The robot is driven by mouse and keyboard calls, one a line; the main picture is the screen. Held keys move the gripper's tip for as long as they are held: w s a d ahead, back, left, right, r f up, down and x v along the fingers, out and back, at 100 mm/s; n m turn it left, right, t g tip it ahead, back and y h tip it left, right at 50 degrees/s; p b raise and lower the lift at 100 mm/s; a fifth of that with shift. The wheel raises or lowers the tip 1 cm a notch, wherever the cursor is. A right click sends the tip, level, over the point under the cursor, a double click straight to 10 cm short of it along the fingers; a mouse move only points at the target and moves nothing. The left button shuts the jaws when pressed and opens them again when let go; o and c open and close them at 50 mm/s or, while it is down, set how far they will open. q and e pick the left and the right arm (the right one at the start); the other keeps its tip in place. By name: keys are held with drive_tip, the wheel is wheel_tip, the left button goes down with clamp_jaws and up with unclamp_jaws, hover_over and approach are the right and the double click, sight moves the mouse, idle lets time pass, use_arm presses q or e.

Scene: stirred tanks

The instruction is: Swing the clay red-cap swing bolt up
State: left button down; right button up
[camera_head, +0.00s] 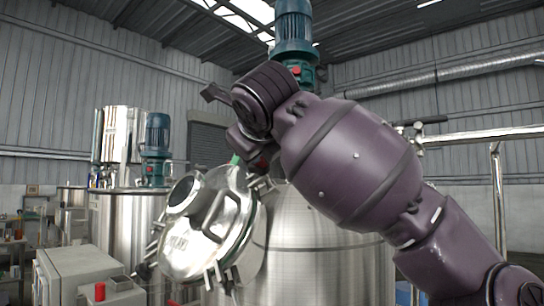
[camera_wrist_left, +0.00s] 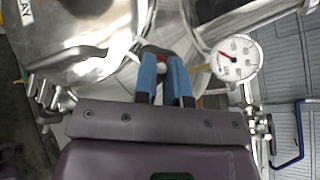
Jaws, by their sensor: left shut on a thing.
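In the left wrist view, my left gripper (camera_wrist_left: 162,64) has its two blue fingers closed around the red-cap swing bolt. A little of its red cap (camera_wrist_left: 154,49) shows at the fingertips; the rest is mostly hidden by the fingers. The shiny steel lid (camera_wrist_left: 85,28) with the lettering "LAY" lies to the left of the fingers. In the head view the round lid (camera_head: 215,240) hangs tilted at the left of the steel tank (camera_head: 320,250). My purple arm crosses in front of the tank, and its wrist hides most of the bolt area.
A round gauge (camera_wrist_left: 237,58) stands close to the right of the fingers. A green cap (camera_head: 235,159) shows near the lid's top. A teal motor (camera_head: 293,30) rises behind my arm. A grey control box (camera_head: 78,275) stands at lower left; a steel rail (camera_head: 490,135) is at right.

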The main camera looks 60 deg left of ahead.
use_arm(q)
drive_tip(key=shift+s+a+f+b, duration=0.85)
drive_tip(key=shift+s+a, duration=0.15)
drive_tip(key=shift+s, duration=0.15)
use_arm(e)
drive_tip(key=shift+s+d+f, duration=0.1)
drive_tip(key=shift+s+f, duration=0.1)
drive_tip(key=shift+f, duration=0.5)
drive_tip(key=shift+s+f, duration=0.15)
drive_tip(key=shift+f, duration=0.5)
use_arm(q)
drive_tip(key=c, duration=1.4)
unclamp_jaws()
drive_tip(key=shift+s, duration=0.1)
drive_tip(key=shift+o, duration=1.1)
drive_tip(key=shift+s+a, duration=0.1)
drive_tip(key=shift+a, duration=0.15)
drive_tip(key=shift+d, duration=0.15)
use_arm(e)
drive_tip(key=shift+w+a+r, duration=0.2)
drive_tip(key=shift+w+r, duration=0.1)
drive_tip(key=shift+w, duration=0.15)
use_arm(q)
drive_tip(key=shift+r+t, duration=0.1)
drive_tip(key=shift+t, duration=0.2)
